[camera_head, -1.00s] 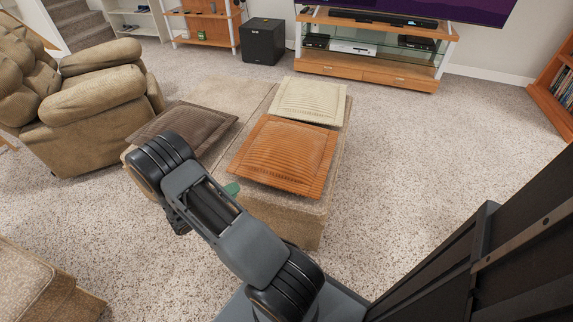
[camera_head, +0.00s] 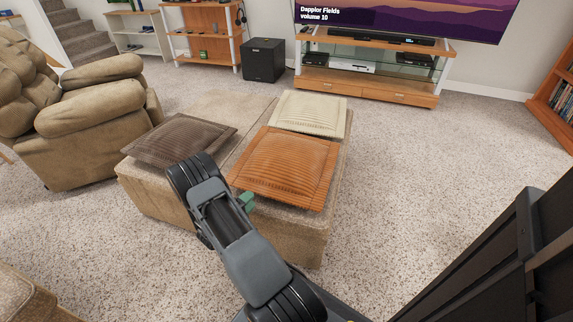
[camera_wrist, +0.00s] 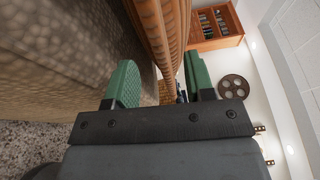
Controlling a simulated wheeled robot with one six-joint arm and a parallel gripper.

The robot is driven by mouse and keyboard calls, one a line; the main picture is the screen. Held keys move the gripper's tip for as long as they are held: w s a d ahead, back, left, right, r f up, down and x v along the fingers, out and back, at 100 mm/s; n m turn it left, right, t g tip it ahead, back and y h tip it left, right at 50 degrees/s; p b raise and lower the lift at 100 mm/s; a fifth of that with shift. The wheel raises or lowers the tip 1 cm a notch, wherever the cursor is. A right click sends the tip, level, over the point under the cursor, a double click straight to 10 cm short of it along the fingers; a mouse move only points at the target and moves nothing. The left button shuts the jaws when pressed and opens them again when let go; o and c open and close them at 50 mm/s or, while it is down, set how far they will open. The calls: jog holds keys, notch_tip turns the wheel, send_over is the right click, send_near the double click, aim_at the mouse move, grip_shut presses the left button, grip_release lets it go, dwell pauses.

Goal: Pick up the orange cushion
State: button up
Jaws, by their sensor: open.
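The orange cushion (camera_head: 288,165) lies flat on the beige ottoman (camera_head: 290,225), at its near right part, in the head view. My gripper (camera_head: 246,203) is at the cushion's near left edge, mostly hidden behind my arm; only a green fingertip shows there. In the wrist view my gripper (camera_wrist: 161,82) is open, with its two green fingers apart. The ribbed orange cushion (camera_wrist: 166,30) edge shows beyond and in line with the gap between them. I cannot tell whether the edge is inside the gap. The ottoman side fills the left of that view.
A brown cushion (camera_head: 180,139) and a cream cushion (camera_head: 309,113) lie on the same ottoman. A tan armchair (camera_head: 90,125) stands at left. A TV stand (camera_head: 372,84) and a black speaker (camera_head: 263,60) are at the back. The carpet right of the ottoman is clear.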

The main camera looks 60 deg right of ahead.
aim_at(257, 194)
jog(key=d+b, duration=0.2)
jog(key=d, duration=0.2)
jog(key=shift+s+d+f, duration=0.1)
jog(key=shift+d+f, duration=0.05)
jog(key=shift+d, duration=0.45)
jog(key=shift+c, duration=0.3)
grip_shut()
